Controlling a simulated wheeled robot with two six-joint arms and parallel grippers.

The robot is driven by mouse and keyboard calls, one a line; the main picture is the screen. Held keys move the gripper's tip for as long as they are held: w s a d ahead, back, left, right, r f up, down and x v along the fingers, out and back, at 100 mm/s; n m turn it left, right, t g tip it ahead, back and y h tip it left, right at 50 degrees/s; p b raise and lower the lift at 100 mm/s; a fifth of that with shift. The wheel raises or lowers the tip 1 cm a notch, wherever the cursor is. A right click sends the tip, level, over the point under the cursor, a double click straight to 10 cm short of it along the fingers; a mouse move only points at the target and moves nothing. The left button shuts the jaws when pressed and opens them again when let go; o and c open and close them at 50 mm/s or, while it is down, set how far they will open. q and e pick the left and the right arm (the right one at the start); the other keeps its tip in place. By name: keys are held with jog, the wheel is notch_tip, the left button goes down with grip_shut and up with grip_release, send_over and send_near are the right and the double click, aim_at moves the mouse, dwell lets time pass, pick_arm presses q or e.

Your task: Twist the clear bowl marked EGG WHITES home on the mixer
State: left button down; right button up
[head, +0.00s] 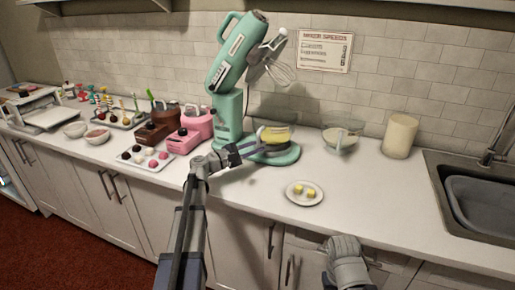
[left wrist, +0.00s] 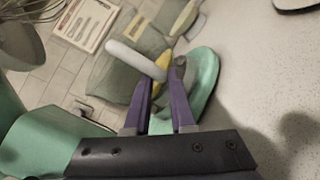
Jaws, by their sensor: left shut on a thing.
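A clear bowl with yellow contents (head: 275,134) stands on the round foot of the mint-green mixer (head: 229,115). Its marking is too small to read. My left gripper (head: 241,151) reaches in from the left and is shut at the bowl's near left side. In the left wrist view, the purple fingers of my left gripper (left wrist: 164,70) close by a pale bar-like handle (left wrist: 134,59), with yellow behind. The mixer's head is tilted up, with its whisk (head: 280,71) clear above the bowl. My right gripper's fingers do not show.
A second clear bowl with pale contents (head: 340,142) stands to the right, beside a cream canister (head: 400,136). A plate with yellow pieces (head: 304,197) lies in front. Pink containers (head: 190,137) and a tray (head: 143,161) crowd the left. The sink (head: 478,205) is far right.

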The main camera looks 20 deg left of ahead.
pick_arm(q)
jog(key=shift+a, duration=0.15)
jog(key=c, duration=0.7)
grip_release()
jog(key=shift+v, duration=3.9)
jog(key=shift+a, duration=0.1)
